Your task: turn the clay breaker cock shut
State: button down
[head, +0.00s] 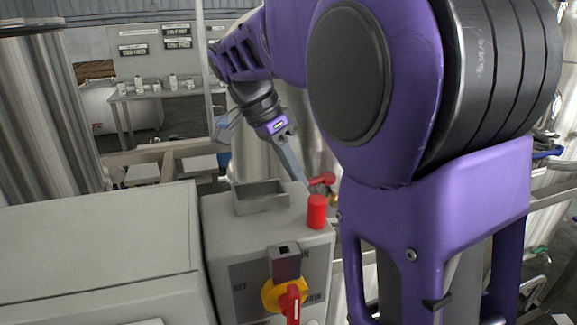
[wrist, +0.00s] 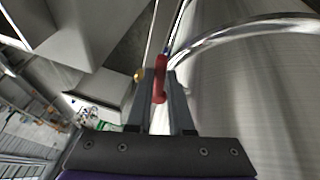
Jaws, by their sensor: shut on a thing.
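The cock's red lever handle (head: 322,179) shows just beyond the grey box, with a bit of its brass body (head: 333,199) below it. My gripper (head: 304,184) reaches down to the handle from the upper left. In the wrist view the red handle (wrist: 160,80) stands between the two fingers of my gripper (wrist: 165,95), which are shut on it. A brass part (wrist: 139,75) shows just left of the handle there. Most of the cock's body and its pipe are hidden, so I cannot tell how far it is turned.
A grey box (head: 222,240) carries a red cylinder (head: 316,212), an open grey tray (head: 260,207) and a yellow and red rotary switch (head: 285,298). A steel tank (wrist: 260,100) and a curved shiny pipe (wrist: 245,27) are close on the right in the wrist view.

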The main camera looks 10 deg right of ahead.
jog(key=shift+w+m+g+p, duration=0.3)
jog(key=shift+w+m+p, duration=0.2)
jog(key=shift+m, duration=0.5)
jog(key=shift+w, duration=0.1)
jog(key=c, duration=0.8)
grip_release()
jog(key=v, duration=1.2)
